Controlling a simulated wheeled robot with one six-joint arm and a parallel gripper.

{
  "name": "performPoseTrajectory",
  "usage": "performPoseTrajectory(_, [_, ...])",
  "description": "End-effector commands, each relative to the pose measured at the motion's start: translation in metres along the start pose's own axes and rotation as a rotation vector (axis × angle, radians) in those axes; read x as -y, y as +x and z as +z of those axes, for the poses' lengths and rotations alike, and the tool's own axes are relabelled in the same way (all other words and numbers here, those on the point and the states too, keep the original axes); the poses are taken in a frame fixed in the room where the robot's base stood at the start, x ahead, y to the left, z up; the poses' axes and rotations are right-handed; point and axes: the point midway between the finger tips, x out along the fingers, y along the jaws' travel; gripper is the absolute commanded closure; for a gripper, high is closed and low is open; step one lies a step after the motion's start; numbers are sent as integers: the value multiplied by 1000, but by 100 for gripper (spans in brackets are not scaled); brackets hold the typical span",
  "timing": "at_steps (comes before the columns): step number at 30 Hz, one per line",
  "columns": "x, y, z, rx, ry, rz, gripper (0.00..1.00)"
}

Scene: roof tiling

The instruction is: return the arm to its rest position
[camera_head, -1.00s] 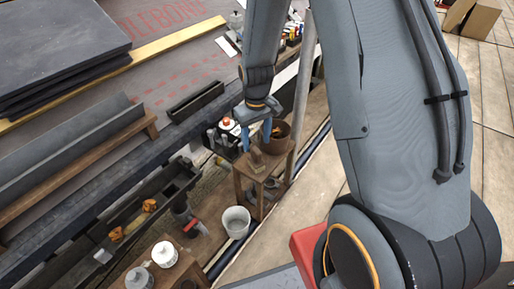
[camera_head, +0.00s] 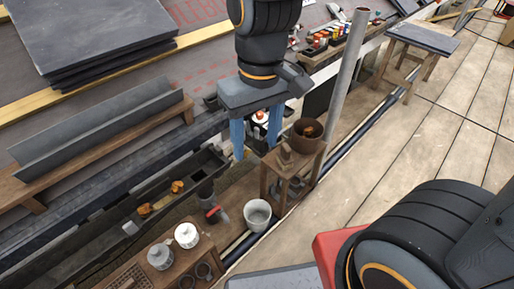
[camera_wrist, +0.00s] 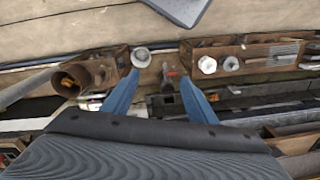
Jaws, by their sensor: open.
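My gripper (camera_head: 255,138) hangs in the upper middle of the head view, pointing down, with its two blue fingers apart and nothing between them. It is in the air by the roof edge, left of a small wooden stand (camera_head: 268,188) that bears a brown pot (camera_head: 307,136). In the wrist view the blue fingers of my gripper (camera_wrist: 160,95) are spread wide, with the white bucket (camera_wrist: 140,57) and a red-marked tool (camera_wrist: 168,85) showing beyond them. The height above these things is hard to tell.
A grey metal pole (camera_head: 345,85) rises close right of the stand. Slate tiles (camera_head: 95,35) are stacked at upper left. The gutter (camera_head: 150,190) runs below them. A wooden box (camera_head: 205,270) with white jars stands at the bottom. Open plank floor (camera_head: 420,140) lies to the right.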

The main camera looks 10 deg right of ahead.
Motion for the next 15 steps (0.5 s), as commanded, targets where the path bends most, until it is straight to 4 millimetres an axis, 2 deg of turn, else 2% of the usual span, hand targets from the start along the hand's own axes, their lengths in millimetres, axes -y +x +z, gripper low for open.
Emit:
performPoseTrajectory(3, [14, -10, 23, -3, -20, -6, 48])
performPoseTrajectory(6, [19, -13, 33, 0, -25, -9, 48])
performPoseTrajectory(15, [20, -14, 36, 1, -26, -10, 48])
